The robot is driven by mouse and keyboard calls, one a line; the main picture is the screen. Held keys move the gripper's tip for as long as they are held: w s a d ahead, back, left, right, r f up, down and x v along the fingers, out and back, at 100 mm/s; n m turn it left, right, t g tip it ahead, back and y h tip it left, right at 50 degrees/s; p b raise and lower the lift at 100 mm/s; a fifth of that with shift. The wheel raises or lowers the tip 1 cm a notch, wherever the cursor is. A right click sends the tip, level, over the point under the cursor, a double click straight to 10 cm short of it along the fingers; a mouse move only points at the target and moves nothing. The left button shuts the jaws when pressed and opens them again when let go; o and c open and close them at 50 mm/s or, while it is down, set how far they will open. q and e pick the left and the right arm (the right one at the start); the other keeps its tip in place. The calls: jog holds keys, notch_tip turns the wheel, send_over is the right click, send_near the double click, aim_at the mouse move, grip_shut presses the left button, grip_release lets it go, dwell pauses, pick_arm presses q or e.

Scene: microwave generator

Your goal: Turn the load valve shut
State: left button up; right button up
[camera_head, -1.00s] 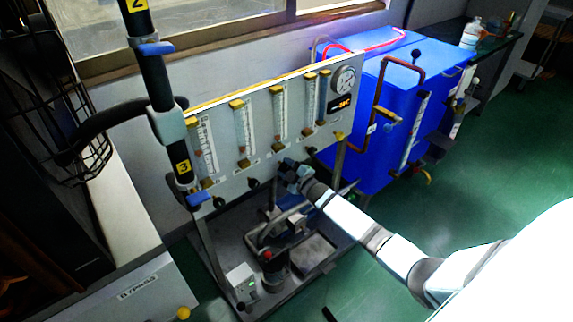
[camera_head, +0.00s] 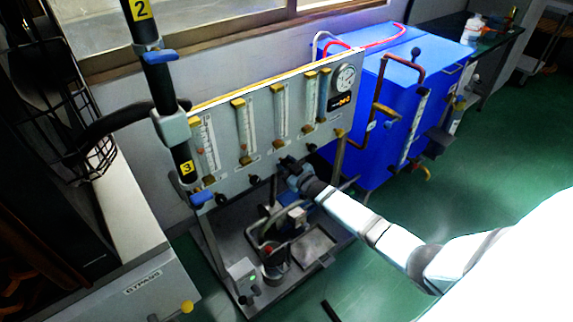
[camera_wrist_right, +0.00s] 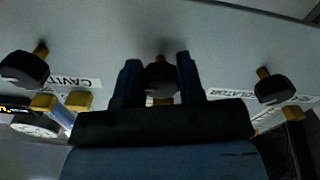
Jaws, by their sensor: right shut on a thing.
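A grey panel (camera_head: 225,172) carries several glass flow tubes with a row of dark knobs along its lower edge. My right gripper (camera_head: 285,164) is at one of the middle knobs. In the right wrist view, my right gripper (camera_wrist_right: 158,78) has its two dark fingers on either side of a round black knob (camera_wrist_right: 161,76) and is shut on it. The knob's own label is hidden, so I cannot read whether it is the load valve. The knob on one side is labelled CAVITY, and the other side's label ends in "LATOR". My left gripper is not in view.
Other black knobs (camera_wrist_right: 24,69) and (camera_wrist_right: 274,89) stand apart on both sides of the held one. A pump (camera_head: 273,264) sits on the tray below the panel. A blue cabinet (camera_head: 370,110) stands to the right. A black pole (camera_head: 160,90) rises at the left.

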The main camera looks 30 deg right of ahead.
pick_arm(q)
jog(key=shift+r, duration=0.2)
pick_arm(e)
jog(key=o, duration=0.9)
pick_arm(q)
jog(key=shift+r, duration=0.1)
pick_arm(e)
jog(key=shift+o, duration=0.2)
pick_arm(q)
jog(key=p, duration=0.2)
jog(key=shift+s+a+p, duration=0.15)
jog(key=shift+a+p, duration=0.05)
jog(key=shift+p, duration=0.15)
pick_arm(e)
jog(key=s+d, duration=0.1)
jog(key=s, duration=1.2)
jog(key=shift+s, duration=0.4)
